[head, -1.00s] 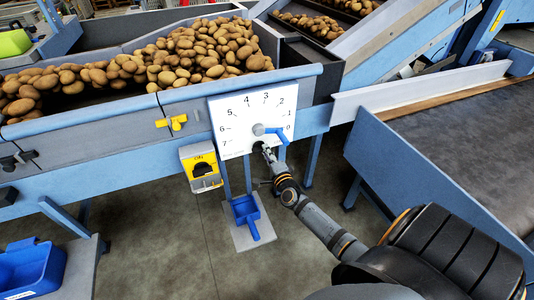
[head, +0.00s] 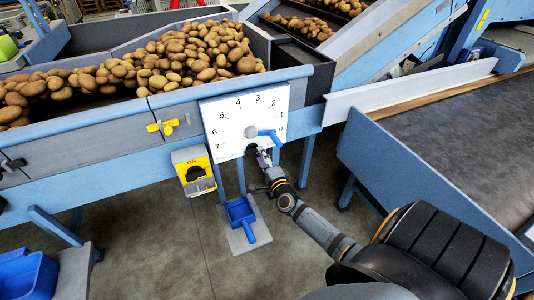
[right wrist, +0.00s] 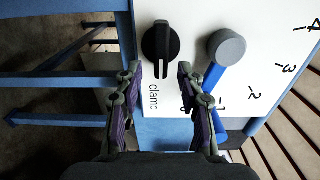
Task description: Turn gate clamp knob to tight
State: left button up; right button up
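The black clamp knob (right wrist: 161,48) sits on the white scale panel (right wrist: 275,20), above the word "clamp" in the right wrist view. Its raised grip bar runs up and down in that view. My right gripper (right wrist: 161,72) is open, with one finger to each side of the knob's lower end. I cannot tell whether either finger touches it. In the head view the right gripper (head: 259,153) is at the panel's lower edge and largely hides the knob (head: 251,149). My left gripper is in neither view.
A grey hub (right wrist: 227,47) with a blue lever (head: 268,133) is close beside the knob. A yellow switch box (head: 193,170) hangs left of the panel. A blue scoop (head: 240,212) is below. Potatoes (head: 190,55) lie in the trough behind.

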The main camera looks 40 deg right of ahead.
jog(key=v, duration=1)
jog(key=shift+s, duration=0.25)
jog(key=s+a+f+n+g+y+p, duration=0.1)
jog(key=s+f+n+g+p, duration=0.15)
jog(key=s+f+n, duration=0.65)
jog(key=s+a+f+n+g+y+p, duration=0.15)
jog(key=f+g, duration=0.25)
jog(key=f, duration=1)
jog(key=s+a+f+n+g+p, duration=0.1)
jog(key=s+f+n+g, duration=0.2)
jog(key=s+f, duration=0.2)
jog(key=s+a+f+n+g+p, duration=0.1)
jog(key=s+a+f+n+g, duration=0.1)
jog(key=s, duration=1)
jog(key=s+a+f+n+g+y+p, duration=0.1)
jog(key=s+f+n+g, duration=0.3)
jog(key=s+f, duration=0.4)
jog(key=shift+s+a+n+g, duration=0.35)
jog(key=shift+s+a+n, duration=0.25)
jog(key=shift+n, duration=0.25)
jog(key=shift+f, duration=0.1)
